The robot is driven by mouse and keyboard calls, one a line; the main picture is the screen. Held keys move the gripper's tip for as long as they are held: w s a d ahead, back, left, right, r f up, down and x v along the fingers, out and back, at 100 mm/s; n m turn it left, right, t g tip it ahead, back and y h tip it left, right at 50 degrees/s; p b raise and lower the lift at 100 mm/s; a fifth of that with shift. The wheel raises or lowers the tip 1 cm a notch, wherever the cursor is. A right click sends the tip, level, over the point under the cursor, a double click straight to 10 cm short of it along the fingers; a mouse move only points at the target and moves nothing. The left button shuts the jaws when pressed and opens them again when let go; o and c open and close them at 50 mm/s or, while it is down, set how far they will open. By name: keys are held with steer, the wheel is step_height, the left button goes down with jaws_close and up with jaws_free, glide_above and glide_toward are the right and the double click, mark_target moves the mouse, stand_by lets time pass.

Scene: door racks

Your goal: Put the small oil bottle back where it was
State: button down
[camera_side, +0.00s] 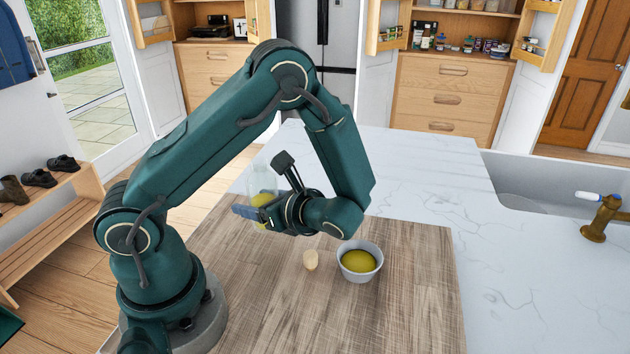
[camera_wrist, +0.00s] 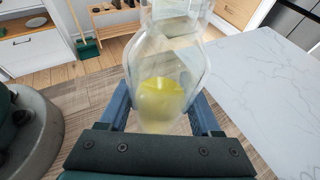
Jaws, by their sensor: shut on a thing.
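The small oil bottle (camera_wrist: 165,75) is clear glass with yellow oil in its lower part. In the wrist view it stands between the two blue fingers of my gripper (camera_wrist: 163,112), which is shut on it. In the side view my gripper (camera_side: 258,212) holds the bottle (camera_side: 262,182) above the left part of the wooden board. The bottle looks roughly upright there, and the gripper partly hides it. I cannot tell how high its base is above the board.
The white marble counter (camera_side: 420,170) behind is clear. A sink (camera_side: 540,185) with a brass tap (camera_side: 602,215) is at right.

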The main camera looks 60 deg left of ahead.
steer(key=shift+w+d+f, duration=0.1)
steer(key=shift+w+f, duration=0.05)
steer(key=shift+f, duration=1.9)
steer(key=shift+f, duration=0.15)
steer(key=shift+c, duration=0.4)
jaws_free()
